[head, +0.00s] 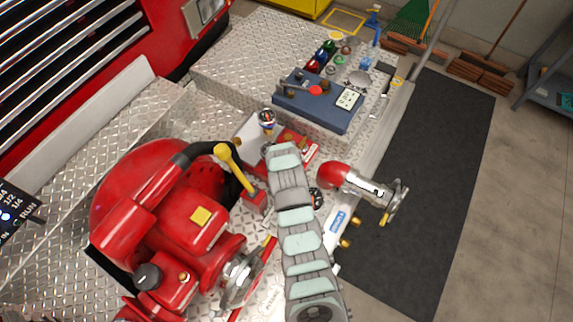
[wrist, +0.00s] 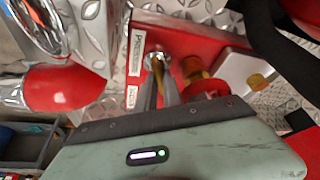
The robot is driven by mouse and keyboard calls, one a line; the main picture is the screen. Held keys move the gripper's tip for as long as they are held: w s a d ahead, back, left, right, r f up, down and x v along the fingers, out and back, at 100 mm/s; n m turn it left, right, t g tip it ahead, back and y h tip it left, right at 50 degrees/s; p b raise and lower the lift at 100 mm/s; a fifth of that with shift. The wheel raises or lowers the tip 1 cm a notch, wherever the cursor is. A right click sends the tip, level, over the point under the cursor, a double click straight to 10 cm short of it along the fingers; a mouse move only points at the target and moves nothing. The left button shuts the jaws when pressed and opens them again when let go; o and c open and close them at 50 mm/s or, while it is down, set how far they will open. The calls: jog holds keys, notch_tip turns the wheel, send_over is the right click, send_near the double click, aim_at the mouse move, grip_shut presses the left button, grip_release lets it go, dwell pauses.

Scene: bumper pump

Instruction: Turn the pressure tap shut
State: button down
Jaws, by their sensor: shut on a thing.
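My gripper (wrist: 163,80) points down at a red panel (wrist: 215,42) in the wrist view. Its two narrow fingers are shut on the pressure tap, of which a brass-coloured part (wrist: 159,68) shows between the fingertips. A white label reading "Pressure" (wrist: 137,50) is just left of the fingers. The fingers hide most of the tap, so its angle cannot be told. In the head view the same red panel (head: 311,151) shows beside the end of my arm, and the arm hides my fingertips and the tap.
A second brass fitting with a red part (wrist: 205,87) is close to the right of my fingers. A red-and-chrome outlet (head: 365,187) is to the right of my arm. The big red pump (head: 165,205) and a yellow-handled lever (head: 232,165) are at its left.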

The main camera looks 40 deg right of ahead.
jog(key=m+b, duration=0.1)
jog(key=m+g+b, duration=0.1)
jog(key=m+b, duration=0.1)
jog(key=shift+w+a+f+m+h, duration=0.1)
jog(key=shift+f+m+h, duration=0.2)
jog(key=shift+m, duration=0.1)
jog(key=shift+m+g+b, duration=0.4)
jog(key=shift+m+b, duration=0.1)
jog(key=shift+b, duration=0.4)
jog(key=shift+r+m, duration=0.1)
jog(key=shift+m, duration=0.2)
jog(key=c, duration=1.5)
grip_release()
jog(key=shift+r, duration=0.1)
